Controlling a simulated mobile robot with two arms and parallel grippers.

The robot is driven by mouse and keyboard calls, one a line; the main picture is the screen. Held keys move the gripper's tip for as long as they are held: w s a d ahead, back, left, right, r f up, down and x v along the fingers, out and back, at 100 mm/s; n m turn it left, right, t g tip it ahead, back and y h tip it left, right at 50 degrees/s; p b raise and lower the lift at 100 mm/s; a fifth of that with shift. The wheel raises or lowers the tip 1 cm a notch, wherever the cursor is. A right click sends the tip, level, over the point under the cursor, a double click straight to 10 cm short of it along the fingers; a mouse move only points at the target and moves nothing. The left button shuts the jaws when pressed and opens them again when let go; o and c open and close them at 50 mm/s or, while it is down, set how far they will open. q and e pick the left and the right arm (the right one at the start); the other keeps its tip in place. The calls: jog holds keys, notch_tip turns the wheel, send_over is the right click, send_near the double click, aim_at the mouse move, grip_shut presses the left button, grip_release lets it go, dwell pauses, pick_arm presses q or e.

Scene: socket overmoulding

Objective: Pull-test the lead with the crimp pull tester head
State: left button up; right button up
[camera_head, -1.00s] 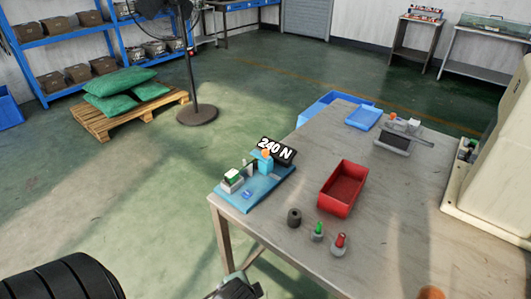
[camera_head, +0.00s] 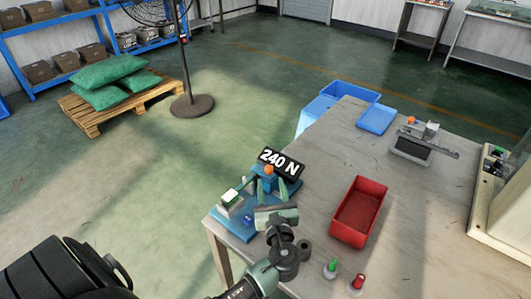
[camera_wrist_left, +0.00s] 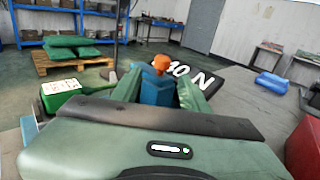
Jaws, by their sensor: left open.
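The crimp pull tester stands on a blue base (camera_head: 226,226) at the table's near left corner. Its blue head (camera_head: 266,187) has an orange knob on top, and behind it a black display (camera_head: 281,163) reads 240 N. My left gripper (camera_head: 267,186) is open, its green fingers on either side of the blue head. The left wrist view shows the head (camera_wrist_left: 158,90) between the two fingers; whether they touch it is unclear. A white-topped green block (camera_head: 230,200) sits on the base at left. I cannot make out the lead. My right gripper is out of view.
A red bin (camera_head: 358,212) stands right of the tester. Green (camera_head: 331,267) and red (camera_head: 357,283) knobbed pieces stand in front of it. A blue tray (camera_head: 376,119) and a grey fixture (camera_head: 411,150) are farther back. The table's middle is bare.

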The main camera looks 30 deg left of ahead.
aim_at(269, 171)
pick_arm(q)
jog(key=shift+w+a+r, duration=0.15)
jog(key=shift+w+a, duration=0.1)
jog(key=shift+w, duration=0.1)
jog(key=shift+r, duration=0.35)
jog(key=x, duration=0.3)
jog(key=shift+r+p, duration=0.3)
jog(key=shift+r, duration=0.05)
jog(key=shift+f+x, duration=0.15)
jog(key=shift+x, duration=0.45)
jog(key=shift+f+x, duration=0.15)
jog(key=shift+x, duration=0.45)
jog(key=shift+w+r, duration=0.1)
jog(key=shift+a, duration=0.1)
grip_shut()
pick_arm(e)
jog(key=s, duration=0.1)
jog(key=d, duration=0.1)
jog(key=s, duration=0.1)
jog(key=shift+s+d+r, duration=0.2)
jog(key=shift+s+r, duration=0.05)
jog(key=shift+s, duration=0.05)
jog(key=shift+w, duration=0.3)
